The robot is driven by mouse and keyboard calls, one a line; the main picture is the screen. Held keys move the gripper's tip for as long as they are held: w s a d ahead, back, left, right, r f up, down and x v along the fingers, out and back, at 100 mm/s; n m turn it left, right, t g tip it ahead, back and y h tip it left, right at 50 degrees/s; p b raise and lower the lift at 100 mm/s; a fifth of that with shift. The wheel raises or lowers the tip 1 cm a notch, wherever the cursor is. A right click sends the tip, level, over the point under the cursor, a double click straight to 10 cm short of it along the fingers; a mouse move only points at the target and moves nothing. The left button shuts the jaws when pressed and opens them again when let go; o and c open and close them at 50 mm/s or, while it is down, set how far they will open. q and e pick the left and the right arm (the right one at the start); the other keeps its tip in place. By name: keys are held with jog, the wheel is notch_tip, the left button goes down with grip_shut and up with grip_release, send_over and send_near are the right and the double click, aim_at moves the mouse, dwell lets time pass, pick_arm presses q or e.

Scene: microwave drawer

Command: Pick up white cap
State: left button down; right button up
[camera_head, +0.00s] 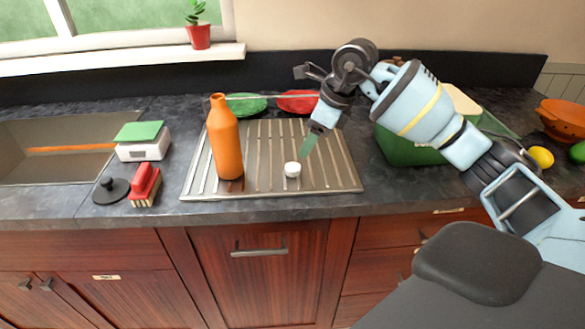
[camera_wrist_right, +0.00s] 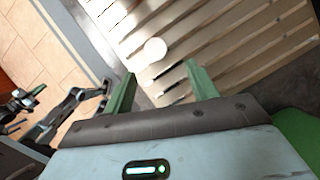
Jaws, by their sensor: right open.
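The white cap (camera_head: 292,169) sits on the ribbed metal drainboard (camera_head: 330,185), right of an orange bottle (camera_head: 226,140). In the right wrist view the cap (camera_wrist_right: 154,49) shows as a round white disc beyond the fingertips. My right gripper (camera_head: 308,147) is above and slightly right of the cap, apart from it. Its two green fingers (camera_wrist_right: 158,75) are spread with nothing between them.
The orange bottle stands upright close left of the cap. Green (camera_head: 243,104) and red (camera_head: 298,101) plates lie behind. A green box (camera_head: 405,150) stands right, under my right arm. A scale (camera_head: 143,148) and red brush (camera_head: 145,185) are at left. The drainboard's front is clear.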

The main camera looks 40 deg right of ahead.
aim_at(293, 167)
jog(key=shift+x, duration=1.3)
jog(key=shift+w+a+f, duration=0.1)
jog(key=shift+a+f, duration=0.25)
jog(key=shift+f, duration=0.15)
jog(key=x, duration=0.4)
jog(key=shift+a, duration=0.15)
jog(key=shift+r, duration=0.1)
jog(key=c, duration=1)
jog(key=shift+c, duration=0.2)
